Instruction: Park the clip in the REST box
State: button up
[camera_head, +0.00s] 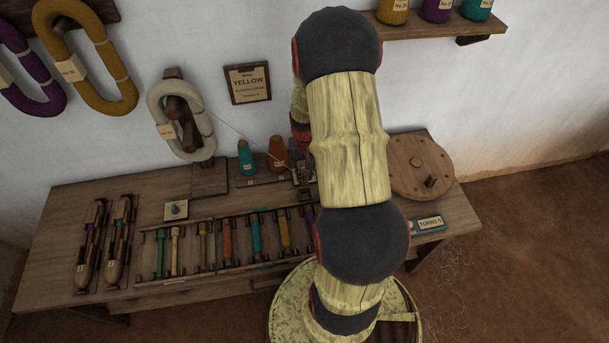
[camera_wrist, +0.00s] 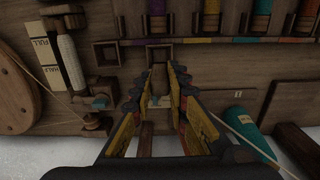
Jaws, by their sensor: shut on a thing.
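My gripper (camera_wrist: 160,76) points at the bench in the wrist view, its fingers close together at the tips. A small dark brown piece (camera_wrist: 158,73), which I take to be the clip, is between the fingertips; its shape is mostly hidden by the fingers. A small open square wooden box (camera_wrist: 149,54) lies just beyond the fingertips, and another square box (camera_wrist: 107,43) is to its left. I can read no REST label on either. In the head view my arm hides most of the gripper, which is near the back of the bench.
A winder with a pale spool (camera_wrist: 68,60) and a round wooden wheel (camera_wrist: 14,95) stand left in the wrist view. Coloured bobbins (camera_head: 227,240) fill the bench rack. A pale thread runs from the white skein (camera_head: 155,107) towards my gripper.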

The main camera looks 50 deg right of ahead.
aim_at(305, 182)
jog(key=shift+f+b, duration=1.95)
jog(key=shift+f, duration=0.55)
jog(key=shift+f+b, duration=0.8)
jog(key=shift+f, duration=1)
jog(key=o, duration=0.8)
jog(key=o, duration=0.4)
jog(key=shift+o, duration=0.2)
jog(key=shift+r, duration=0.15)
notch_tip(305, 182, up, 8)
jog(key=p, duration=0.6)
